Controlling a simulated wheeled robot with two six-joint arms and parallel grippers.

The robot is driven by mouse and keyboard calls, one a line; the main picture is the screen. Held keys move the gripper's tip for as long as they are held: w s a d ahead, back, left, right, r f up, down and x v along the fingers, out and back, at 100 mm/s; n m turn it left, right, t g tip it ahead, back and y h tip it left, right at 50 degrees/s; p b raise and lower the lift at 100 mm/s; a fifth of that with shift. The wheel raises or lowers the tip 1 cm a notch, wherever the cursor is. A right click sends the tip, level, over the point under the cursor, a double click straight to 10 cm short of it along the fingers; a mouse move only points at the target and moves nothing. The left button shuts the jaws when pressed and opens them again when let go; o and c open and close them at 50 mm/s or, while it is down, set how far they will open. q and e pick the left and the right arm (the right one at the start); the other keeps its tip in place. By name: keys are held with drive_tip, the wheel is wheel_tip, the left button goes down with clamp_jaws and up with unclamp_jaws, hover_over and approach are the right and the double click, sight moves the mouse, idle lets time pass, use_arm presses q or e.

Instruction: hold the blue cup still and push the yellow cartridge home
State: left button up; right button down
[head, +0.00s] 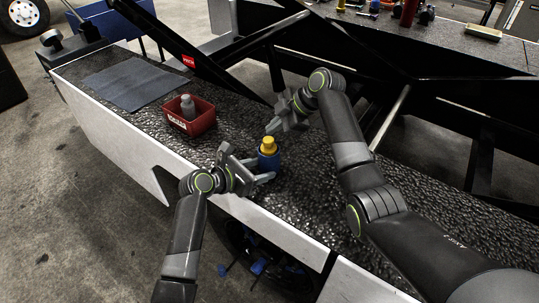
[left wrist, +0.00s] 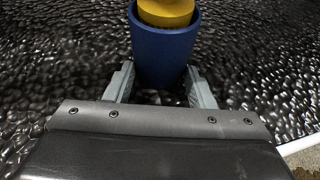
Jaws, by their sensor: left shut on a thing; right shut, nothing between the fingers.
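The blue cup (head: 268,161) stands upright on the dark bumpy belt, and it also shows in the left wrist view (left wrist: 164,50). The yellow cartridge (head: 268,143) sits in the cup's mouth with its top above the rim; in the left wrist view its top (left wrist: 166,10) is cut by the upper edge. My left gripper (head: 266,171) is shut on the cup low down, one finger on each side. My right gripper (head: 276,122) is shut and empty, above and just behind the cartridge, apart from it. How deep the cartridge goes is hidden by the cup.
A red bin (head: 190,123) with a grey bottle (head: 187,106) stands left of the cup. A grey mat (head: 135,84) lies farther left. A black bar with a red label (head: 188,61) slants behind. The belt right of the cup is mostly clear under my right arm.

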use_arm(q)
drive_tip(key=shift+f, duration=0.15)
use_arm(e)
drive_tip(key=r+n+g+h, duration=0.1)
drive_tip(key=r+n, duration=0.1)
drive_tip(key=n, duration=0.1)
drive_tip(key=n+g+h, duration=0.4)
drive_tip(key=n+h, duration=0.1)
drive_tip(key=n, duration=0.2)
approach(270, 139)
drive_tip(key=f, duration=0.1)
drive_tip(key=shift+x, duration=2.9)
drive_tip(key=shift+s+a+f, duration=0.1)
drive_tip(key=shift+s+f, duration=0.05)
drive_tip(key=shift+f, duration=0.1)
drive_tip(key=a+v, duration=0.1)
drive_tip(key=v, duration=0.7)
drive_tip(key=shift+d, duration=0.45)
